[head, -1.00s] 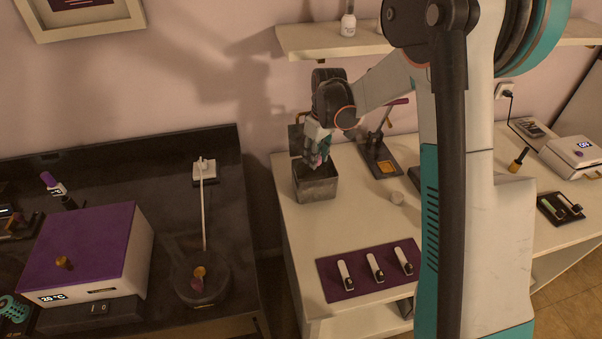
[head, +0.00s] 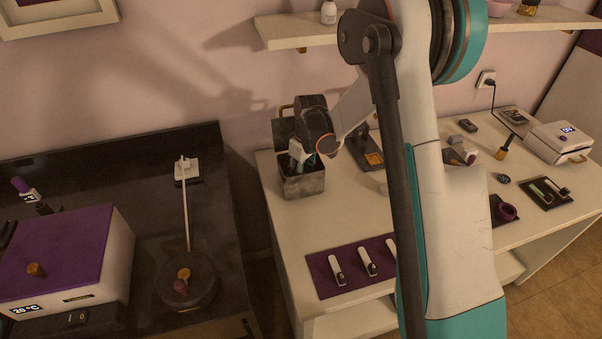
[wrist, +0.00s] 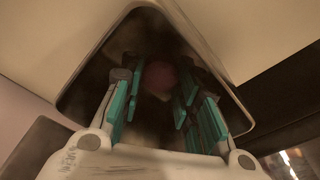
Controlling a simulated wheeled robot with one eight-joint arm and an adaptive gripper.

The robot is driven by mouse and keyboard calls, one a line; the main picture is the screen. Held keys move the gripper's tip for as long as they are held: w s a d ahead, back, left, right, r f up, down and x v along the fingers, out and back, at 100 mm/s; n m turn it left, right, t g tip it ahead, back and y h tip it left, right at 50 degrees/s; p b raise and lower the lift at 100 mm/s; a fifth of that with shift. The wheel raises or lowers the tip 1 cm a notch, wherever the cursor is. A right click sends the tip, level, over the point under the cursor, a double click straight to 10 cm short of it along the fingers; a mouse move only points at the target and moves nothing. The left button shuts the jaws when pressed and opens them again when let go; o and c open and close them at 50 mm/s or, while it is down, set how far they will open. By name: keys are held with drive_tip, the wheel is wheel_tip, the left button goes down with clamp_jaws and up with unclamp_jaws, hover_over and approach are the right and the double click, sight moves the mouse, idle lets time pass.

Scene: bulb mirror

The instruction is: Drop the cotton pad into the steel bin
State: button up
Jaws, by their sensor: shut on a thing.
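The steel bin (head: 303,187) stands at the back left corner of the cream table, with its dark lid (head: 284,130) raised behind it. My gripper (head: 304,162) points down into the bin's open top. In the wrist view the bin's rim (wrist: 86,62) surrounds my teal fingers (wrist: 160,90), which are below the opening. A dim pinkish round thing, likely the cotton pad (wrist: 160,76), shows between the fingertips. The bin's inside is dark, so its floor and the pad's edges are hard to make out.
A wall shelf (head: 400,32) runs above the table. A purple mat (head: 322,277) with several white devices lies at the front. A stand with an orange plate (head: 373,158) is right of the bin. A dark counter (head: 140,160) stands left, across a gap.

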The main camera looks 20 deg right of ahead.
drive_tip(key=shift+f+b, duration=0.4)
drive_tip(key=shift+f, duration=0.1)
drive_tip(key=shift+f, duration=0.15)
drive_tip(key=o, duration=0.7)
